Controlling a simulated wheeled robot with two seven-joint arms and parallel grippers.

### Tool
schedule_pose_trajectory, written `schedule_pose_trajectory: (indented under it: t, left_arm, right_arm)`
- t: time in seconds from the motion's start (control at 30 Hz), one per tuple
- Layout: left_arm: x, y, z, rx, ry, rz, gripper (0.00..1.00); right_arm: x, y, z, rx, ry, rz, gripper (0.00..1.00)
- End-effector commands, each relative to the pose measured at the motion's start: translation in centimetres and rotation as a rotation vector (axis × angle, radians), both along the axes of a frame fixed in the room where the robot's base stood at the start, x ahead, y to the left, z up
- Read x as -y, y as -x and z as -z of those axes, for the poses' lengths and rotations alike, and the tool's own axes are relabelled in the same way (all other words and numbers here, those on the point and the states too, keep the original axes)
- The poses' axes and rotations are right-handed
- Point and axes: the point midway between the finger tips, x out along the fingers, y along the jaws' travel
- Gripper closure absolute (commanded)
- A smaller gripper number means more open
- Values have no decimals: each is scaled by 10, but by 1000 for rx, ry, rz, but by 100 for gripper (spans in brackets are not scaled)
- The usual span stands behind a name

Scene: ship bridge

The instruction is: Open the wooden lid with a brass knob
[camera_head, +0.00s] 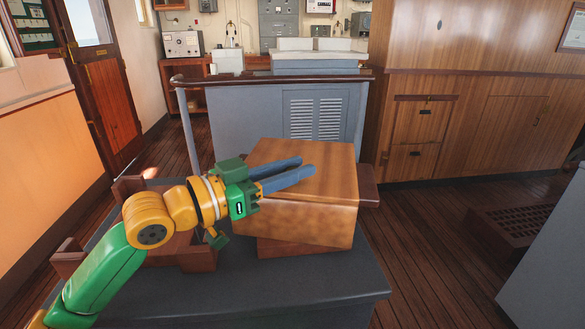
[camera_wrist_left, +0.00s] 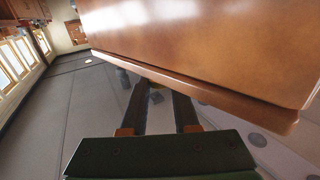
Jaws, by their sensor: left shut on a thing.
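The wooden lid (camera_head: 315,178) looks like a large brown block-shaped cover above a wooden base (camera_head: 290,247) on a dark grey stand. My left gripper (camera_head: 300,172) reaches in from the left, its two blue-grey fingers across the lid's upper left part. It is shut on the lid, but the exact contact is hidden. My right gripper is not in view.
A wooden frame with upright posts (camera_head: 130,188) stands left of the lid on the grey stand top (camera_head: 300,285). A railing (camera_head: 270,78) and a grey louvred cabinet (camera_head: 315,115) are behind. Wooden floor is open to the right, before a grey cabinet (camera_head: 550,250).

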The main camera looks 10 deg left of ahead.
Motion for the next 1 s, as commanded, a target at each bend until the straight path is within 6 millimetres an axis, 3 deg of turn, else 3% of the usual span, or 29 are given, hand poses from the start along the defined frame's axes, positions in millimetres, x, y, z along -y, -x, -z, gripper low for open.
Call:
schedule_pose_trajectory:
  t: [0.83, 1.0]
  left_arm:
    - [0, 0, 0, -1, -1, 0, 100]
    - [0, -1, -8, -21, -1, -1, 100]
  right_arm:
    - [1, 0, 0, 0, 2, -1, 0]
    - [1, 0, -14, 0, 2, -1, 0]
